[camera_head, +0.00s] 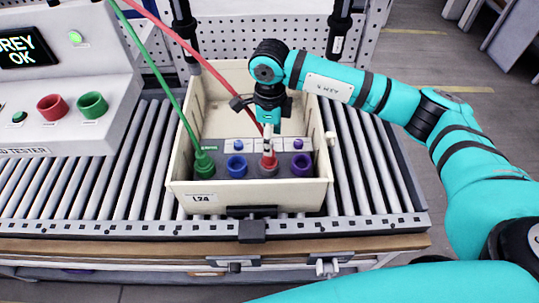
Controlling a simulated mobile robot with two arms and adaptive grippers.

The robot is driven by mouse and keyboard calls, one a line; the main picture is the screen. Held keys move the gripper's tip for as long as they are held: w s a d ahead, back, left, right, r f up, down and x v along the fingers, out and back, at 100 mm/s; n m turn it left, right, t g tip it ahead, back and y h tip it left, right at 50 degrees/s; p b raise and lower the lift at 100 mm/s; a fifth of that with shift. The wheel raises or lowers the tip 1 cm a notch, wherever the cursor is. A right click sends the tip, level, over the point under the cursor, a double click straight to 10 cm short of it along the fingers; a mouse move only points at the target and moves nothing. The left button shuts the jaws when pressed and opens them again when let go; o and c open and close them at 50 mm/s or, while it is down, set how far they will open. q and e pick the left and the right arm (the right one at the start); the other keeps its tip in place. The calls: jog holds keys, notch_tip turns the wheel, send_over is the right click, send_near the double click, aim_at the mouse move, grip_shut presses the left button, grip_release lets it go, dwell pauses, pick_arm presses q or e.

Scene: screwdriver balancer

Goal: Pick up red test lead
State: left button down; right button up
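The red test lead (210,68) runs down from the top left into the cream crate (185,150). Its lower end passes behind my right gripper to the red socket (268,165). My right gripper (267,146) points down over that socket, with its fingertips at or just above the red plug. The fingers look close together, but the plug end is partly hidden, so I cannot tell whether they grip it. My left gripper is not in view.
A green lead (172,95) ends in the green socket (204,164). Blue (236,167) and purple (302,165) sockets share the row. The crate stands on a roller conveyor (100,190). A tester (62,85) with red and green ports stands at left.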

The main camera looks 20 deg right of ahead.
aim_at(269, 160)
jog(key=shift+s+a+f+p, duration=0.1)
jog(key=shift+f+p, duration=0.35)
jog(key=shift+f, duration=0.4)
notch_tip(269, 160, down, 4)
jog(key=shift+r+p, duration=0.15)
jog(key=shift+p, duration=0.7)
jog(key=shift+f, duration=0.4)
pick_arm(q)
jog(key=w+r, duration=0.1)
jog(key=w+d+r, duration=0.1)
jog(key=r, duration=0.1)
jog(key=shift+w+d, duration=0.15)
pick_arm(e)
grip_shut()
